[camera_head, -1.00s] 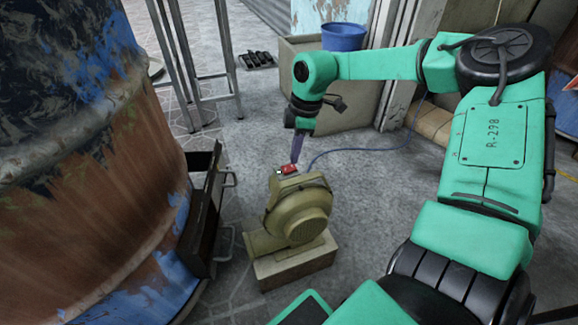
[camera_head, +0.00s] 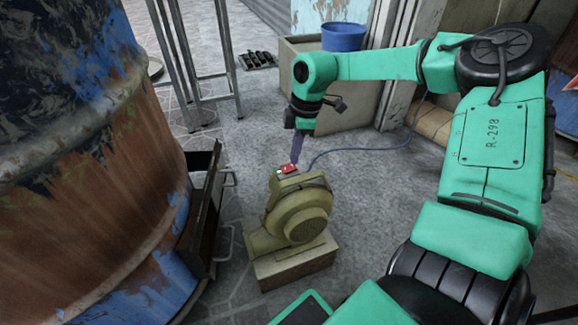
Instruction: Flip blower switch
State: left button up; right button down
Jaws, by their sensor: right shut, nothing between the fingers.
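The blower (camera_head: 297,212) is an olive-yellow snail-shaped housing on a block. Its switch (camera_head: 289,169), a small red piece with a pale end at its left, sits on top of the blower. My right gripper (camera_head: 295,160) points down at the switch from above, with its fingers shut and empty. The fingertips are at or just above the red part; I cannot tell whether they touch it. My left gripper is not in view.
The rusty blue barrel oven (camera_head: 90,190) fills the left side, with an open dark tray-like door (camera_head: 203,205) near the blower. A metal stand (camera_head: 233,65), a box (camera_head: 345,105) and a blue bucket (camera_head: 344,37) stand behind. A blue cable (camera_head: 370,148) runs across the floor.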

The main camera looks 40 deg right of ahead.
jog(key=shift+f+b, duration=0.5)
jog(key=shift+f, duration=0.25)
notch_tip(320, 180, up, 7)
jog(key=p, duration=0.6)
jog(key=shift+r, duration=0.15)
dwell(0.4)
